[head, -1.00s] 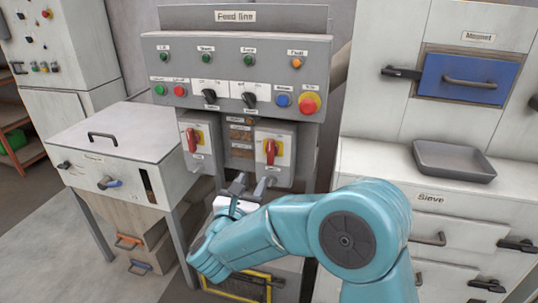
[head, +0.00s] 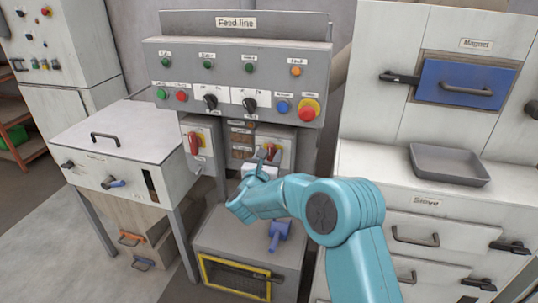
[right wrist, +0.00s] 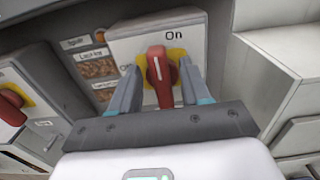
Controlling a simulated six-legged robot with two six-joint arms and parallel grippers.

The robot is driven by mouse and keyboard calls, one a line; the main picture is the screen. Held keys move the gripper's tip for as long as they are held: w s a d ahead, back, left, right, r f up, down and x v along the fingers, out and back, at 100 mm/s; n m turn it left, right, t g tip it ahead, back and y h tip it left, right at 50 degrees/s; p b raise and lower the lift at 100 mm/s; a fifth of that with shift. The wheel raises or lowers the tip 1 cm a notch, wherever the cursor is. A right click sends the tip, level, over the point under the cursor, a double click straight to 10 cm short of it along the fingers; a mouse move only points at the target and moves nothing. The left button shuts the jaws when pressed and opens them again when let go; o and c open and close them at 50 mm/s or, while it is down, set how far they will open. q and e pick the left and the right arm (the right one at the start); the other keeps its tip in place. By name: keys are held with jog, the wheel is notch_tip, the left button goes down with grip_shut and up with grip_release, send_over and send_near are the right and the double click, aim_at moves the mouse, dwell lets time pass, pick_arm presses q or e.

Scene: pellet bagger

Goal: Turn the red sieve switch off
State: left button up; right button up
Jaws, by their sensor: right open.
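Two red rotary switches on yellow plates sit on grey boxes under the feed line panel. The left red switch (head: 194,144) is uncovered. The right red switch (head: 271,148) is partly hidden behind my right gripper (head: 263,158). In the right wrist view, this right switch's handle (right wrist: 160,76) points up, towards the word "On". My right gripper (right wrist: 160,67) is open there, with one finger on each side of the handle. I cannot tell whether the fingers touch it. The small labels are too blurred to tell which switch is the sieve's. My left gripper is not in view.
Above the switches is a panel (head: 235,72) with black knobs, coloured buttons and a red stop button (head: 307,110). A blue handle (head: 279,233) stands on the low grey box below. A white cabinet with a grey tray (head: 449,166) is at right.

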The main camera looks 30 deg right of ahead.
jog(key=c, duration=0.7)
jog(key=shift+f+n+b, duration=0.15)
jog(key=shift+n+b, duration=0.15)
jog(key=shift+b, duration=0.5)
jog(key=n+b, duration=0.3)
jog(key=b, duration=0.1)
jog(key=shift+w+a+f, duration=0.1)
jog(key=shift+f, duration=0.05)
jog(key=shift+w+a+f+n+b, duration=0.1)
jog(key=shift+n+b, duration=0.35)
jog(key=shift+n, duration=1.9)
jog(key=shift+w+a+f+n+b, duration=0.15)
jog(key=shift+n+b, duration=0.35)
jog(key=shift+n, duration=1.8)
jog(key=shift+w+a+n+b, duration=0.1)
jog(key=shift+n+b, duration=0.35)
jog(key=shift+n, duration=2.2)
